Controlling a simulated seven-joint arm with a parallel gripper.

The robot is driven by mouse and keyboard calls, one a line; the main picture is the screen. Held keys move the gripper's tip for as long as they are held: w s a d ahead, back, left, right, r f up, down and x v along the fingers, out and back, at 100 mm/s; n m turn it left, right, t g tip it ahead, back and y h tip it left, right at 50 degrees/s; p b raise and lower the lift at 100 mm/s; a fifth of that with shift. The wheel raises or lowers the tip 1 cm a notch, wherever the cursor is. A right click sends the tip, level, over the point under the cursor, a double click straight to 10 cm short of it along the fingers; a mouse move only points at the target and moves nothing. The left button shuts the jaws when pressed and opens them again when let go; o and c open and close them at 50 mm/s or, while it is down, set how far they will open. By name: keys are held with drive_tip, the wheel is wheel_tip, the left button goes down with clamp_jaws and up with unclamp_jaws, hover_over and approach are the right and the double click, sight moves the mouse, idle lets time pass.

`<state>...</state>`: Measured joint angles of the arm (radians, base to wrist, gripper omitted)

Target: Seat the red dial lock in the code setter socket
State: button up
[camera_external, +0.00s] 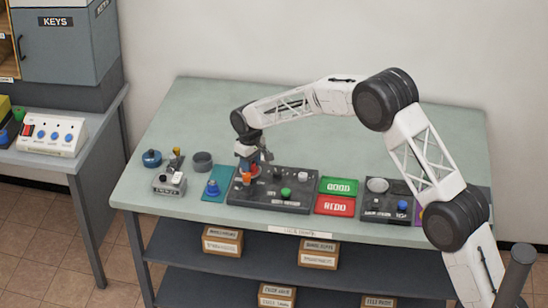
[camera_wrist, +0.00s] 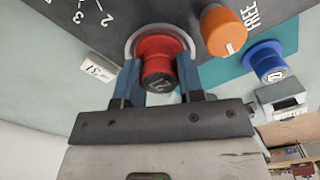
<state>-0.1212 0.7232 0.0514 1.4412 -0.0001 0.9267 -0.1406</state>
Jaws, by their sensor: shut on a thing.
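The red dial lock (camera_wrist: 158,62) is between the two blue fingers of my gripper (camera_wrist: 158,85) in the wrist view. Its dark numbered end faces the camera. A pale ring (camera_wrist: 133,42) surrounds its far end, at the edge of the dark panel (camera_wrist: 205,12). I cannot tell whether the lock is fully down in that ring. In the external view my gripper (camera_external: 250,158) is low over the back left of the dark panel (camera_external: 268,205), and the arm's end largely hides the lock.
An orange knob (camera_wrist: 222,30) marked FREE stands close beside the lock. A blue dial lock (camera_wrist: 268,62) sits on a teal mat (camera_external: 218,172). Green (camera_external: 338,186) and red (camera_external: 334,206) trays and another dark device (camera_external: 384,208) lie to the right. The back of the table is clear.

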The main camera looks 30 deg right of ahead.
idle(0.3)
drive_tip(key=o, duration=1.2)
drive_tip(key=shift+o, duration=0.2)
drive_tip(key=shift+r, duration=2.95)
